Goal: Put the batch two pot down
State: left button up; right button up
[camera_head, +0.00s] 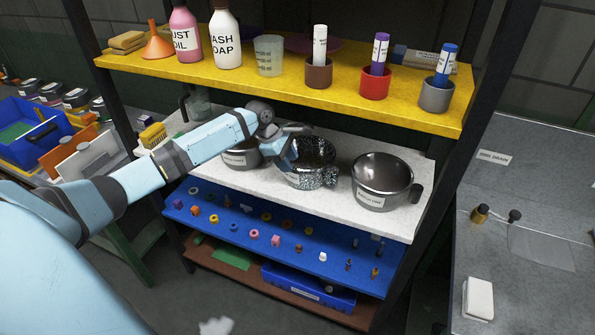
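Three metal pots are on the white shelf (262,186). A plain steel pot (240,158) is at the left, partly behind my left arm. A dark speckled pot (318,178) is in the middle, and a plain steel pot (382,186) with a dark handle is at the right. Each has a small white label, too small to read, so I cannot tell which is batch two. My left gripper (288,152) is at the left rim of the speckled pot. Its fingers are small and partly hidden, so I cannot tell whether they grip it. My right gripper is out of view.
The yellow shelf (290,90) above holds bottles, a funnel, a beaker and cups with markers. The blue shelf (230,232) below holds small coloured parts. Black rack posts stand at both sides. A grey counter (520,260) is at the right.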

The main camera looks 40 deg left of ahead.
pick_arm(q)
jog(key=s+a+b, duration=0.1)
jog(key=s+a, duration=0.5)
jog(key=a, duration=0.2)
jog(key=s+d+f+m+t, duration=0.2)
jog(key=s+d+f+m, duration=0.35)
jog(key=d+f, duration=0.45)
jog(key=s+d+f+m+t, duration=0.1)
jog(key=s+d+f+m, duration=0.5)
jog(key=d+f, duration=0.4)
jog(key=s+d+r+m+t, duration=0.1)
jog(key=s+d+m+t, duration=0.4)
jog(key=s+d+m, duration=0.7)
jog(key=shift+s+d+y, duration=0.3)
jog(key=shift+s+d, duration=0.05)
jog(key=shift+d, duration=0.1)
jog(key=shift+m, duration=0.25)
